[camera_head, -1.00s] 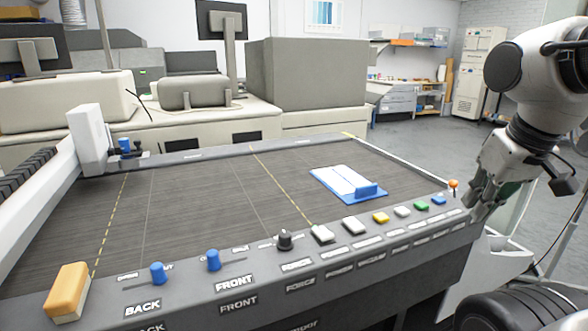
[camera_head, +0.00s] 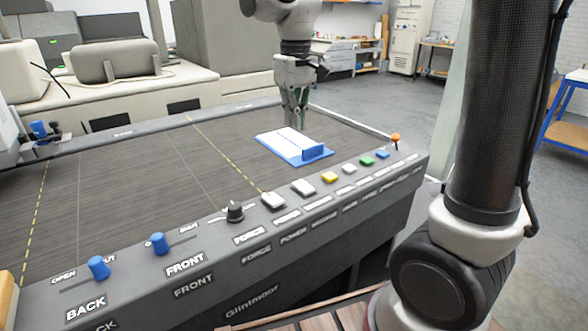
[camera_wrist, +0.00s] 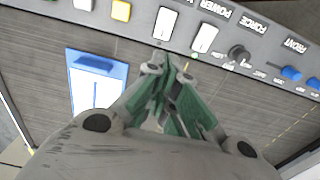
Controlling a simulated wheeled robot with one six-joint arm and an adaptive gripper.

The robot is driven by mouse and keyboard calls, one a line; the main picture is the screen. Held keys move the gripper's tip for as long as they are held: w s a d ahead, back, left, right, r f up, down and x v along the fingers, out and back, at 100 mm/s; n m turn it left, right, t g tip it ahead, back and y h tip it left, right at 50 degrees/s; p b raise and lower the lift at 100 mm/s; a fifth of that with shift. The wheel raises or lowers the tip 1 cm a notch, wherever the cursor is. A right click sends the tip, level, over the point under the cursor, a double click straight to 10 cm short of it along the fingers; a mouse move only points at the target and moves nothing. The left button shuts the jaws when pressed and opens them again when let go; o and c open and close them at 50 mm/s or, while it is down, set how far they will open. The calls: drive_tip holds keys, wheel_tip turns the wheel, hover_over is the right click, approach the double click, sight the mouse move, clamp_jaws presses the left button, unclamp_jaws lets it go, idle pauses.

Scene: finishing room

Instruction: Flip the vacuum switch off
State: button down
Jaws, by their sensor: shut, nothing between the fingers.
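A control panel (camera_head: 215,247) runs along the front edge of the dark cutting bed. A black knob (camera_head: 235,211) sits above the FORCE label, and to its right are a white switch (camera_head: 273,201) and a second white switch (camera_head: 304,187). The small labels there are too blurred to tell surely which is the vacuum switch.
The blue-and-white piece (camera_head: 290,143) lies on the bed. Yellow (camera_head: 330,178), white (camera_head: 349,169), green (camera_head: 367,161) and blue (camera_head: 382,154) buttons and an orange-topped lever (camera_head: 396,139) continue rightward. Blue knobs (camera_head: 98,268) stand at left. Most of the bed is clear.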

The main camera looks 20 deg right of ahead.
drive_tip(key=shift+f, duration=0.2)
approach(303, 187)
drive_tip(key=w+f, duration=0.1)
drive_tip(key=f, duration=0.1)
drive_tip(key=w+f, duration=0.1)
drive_tip(key=f, duration=0.1)
drive_tip(key=w+f, duration=0.1)
drive_tip(key=f, duration=0.2)
drive_tip(key=shift+w+a, duration=0.35)
drive_tip(key=shift+w, duration=0.05)
drive_tip(key=shift+f, duration=0.1)
drive_tip(key=shift+w+f+g, duration=0.15)
drive_tip(key=shift+f+g, duration=0.15)
drive_tip(key=shift+g, duration=0.1)
drive_tip(key=shift+r, duration=0.15)
drive_tip(key=shift+r, duration=0.65)
drive_tip(key=shift+r, duration=0.1)
